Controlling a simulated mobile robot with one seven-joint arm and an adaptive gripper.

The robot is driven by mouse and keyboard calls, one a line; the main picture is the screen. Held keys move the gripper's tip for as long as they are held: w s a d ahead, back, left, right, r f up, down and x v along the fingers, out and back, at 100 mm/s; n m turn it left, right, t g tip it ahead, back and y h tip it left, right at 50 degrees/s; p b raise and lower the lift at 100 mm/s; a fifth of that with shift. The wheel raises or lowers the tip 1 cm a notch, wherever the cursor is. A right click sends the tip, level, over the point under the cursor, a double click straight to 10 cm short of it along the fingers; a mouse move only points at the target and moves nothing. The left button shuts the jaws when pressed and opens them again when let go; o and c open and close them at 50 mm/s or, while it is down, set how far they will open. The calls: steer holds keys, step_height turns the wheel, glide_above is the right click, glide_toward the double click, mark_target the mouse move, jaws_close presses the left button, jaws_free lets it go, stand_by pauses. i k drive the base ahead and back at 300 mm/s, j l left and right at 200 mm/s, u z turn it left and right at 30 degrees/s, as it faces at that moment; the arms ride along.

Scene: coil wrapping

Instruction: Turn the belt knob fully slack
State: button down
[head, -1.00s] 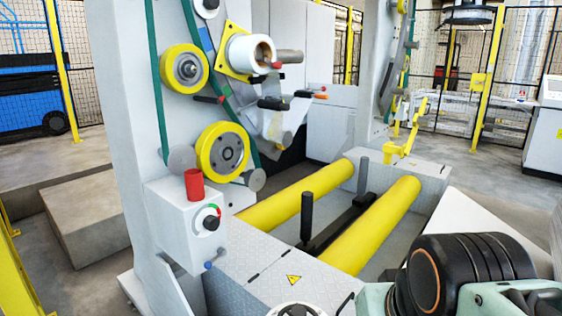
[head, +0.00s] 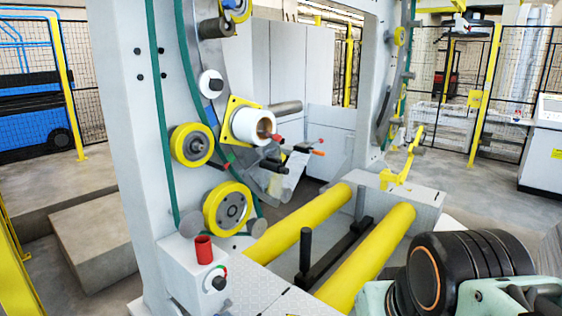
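Two black knobs show on the white machine column (head: 135,150) in the head view. The lower knob (head: 219,283) sits on the front of a white box (head: 180,272), beside a red and green arc. The upper knob (head: 216,84) is on a white disc beside the green belt (head: 188,90). I cannot tell for certain which is the belt knob, and their exact settings are too small to read. The belt runs down past yellow-rimmed wheels (head: 191,145). My gripper is not in view; only part of my arm shows at the lower right, apart from both knobs.
A red cup-like part (head: 204,250) stands on the box. Yellow rollers (head: 300,225) and a black upright handle (head: 305,250) lie right of the column. A grey step block (head: 90,240) is at left. Open floor (head: 470,185) shows at right.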

mark_target(219, 283)
steer(key=j+u, duration=0.15)
steer(key=u, duration=0.2)
steer(key=j+u, duration=0.3)
steer(key=l+u, duration=0.2)
steer(key=l, duration=0.25)
steer(key=k, duration=0.05)
